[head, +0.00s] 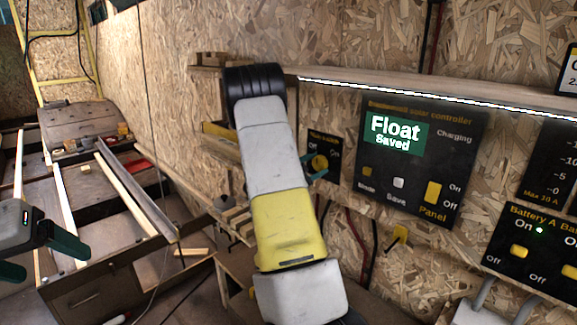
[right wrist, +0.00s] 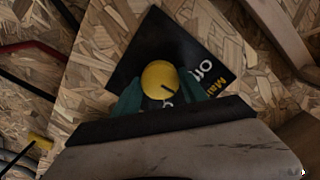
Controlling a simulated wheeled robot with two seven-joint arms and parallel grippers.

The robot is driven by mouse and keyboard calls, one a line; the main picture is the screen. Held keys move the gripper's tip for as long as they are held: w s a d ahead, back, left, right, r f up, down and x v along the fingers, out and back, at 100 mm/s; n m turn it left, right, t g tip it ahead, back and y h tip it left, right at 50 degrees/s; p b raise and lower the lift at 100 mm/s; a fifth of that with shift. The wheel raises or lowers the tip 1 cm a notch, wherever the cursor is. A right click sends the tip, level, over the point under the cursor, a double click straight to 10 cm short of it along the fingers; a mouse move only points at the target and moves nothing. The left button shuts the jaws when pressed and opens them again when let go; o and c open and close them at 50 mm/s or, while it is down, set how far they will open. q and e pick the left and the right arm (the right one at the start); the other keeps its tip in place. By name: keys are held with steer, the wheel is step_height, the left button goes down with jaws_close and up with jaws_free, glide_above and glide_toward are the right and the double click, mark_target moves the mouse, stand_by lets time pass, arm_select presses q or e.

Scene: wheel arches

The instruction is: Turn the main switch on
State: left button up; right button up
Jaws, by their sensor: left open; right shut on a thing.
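The main switch is a round yellow knob (head: 320,161) on a small black plate (head: 326,142) on the chipboard wall. The plate carries Off and On labels. In the right wrist view the knob (right wrist: 159,76) sits between the teal fingertips of my right gripper (right wrist: 160,90), which is shut on it. A short dark mark shows on the knob; which label it points to I cannot tell. In the head view my right arm hides part of the plate's left side. My left gripper (head: 40,258) is open and empty at the far left, well away from the switch.
Right of the switch is a black controller panel (head: 418,155) with a green screen reading "Float Saved". A battery panel (head: 535,250) with yellow switches is lower right. A yellow part (head: 400,234) and cables are below. A wooden frame (head: 110,215) stands at left.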

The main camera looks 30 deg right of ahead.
steer(key=m, duration=0.4)
steer(key=shift+m, duration=2.9)
steer(key=shift+f, duration=0.1)
steer(key=o, duration=1.4)
steer(key=shift+c, duration=0.2)
steer(key=shift+a, duration=0.15)
steer(key=v, duration=0.7)
steer(key=shift+a, duration=0.3)
steer(key=shift+s, duration=0.1)
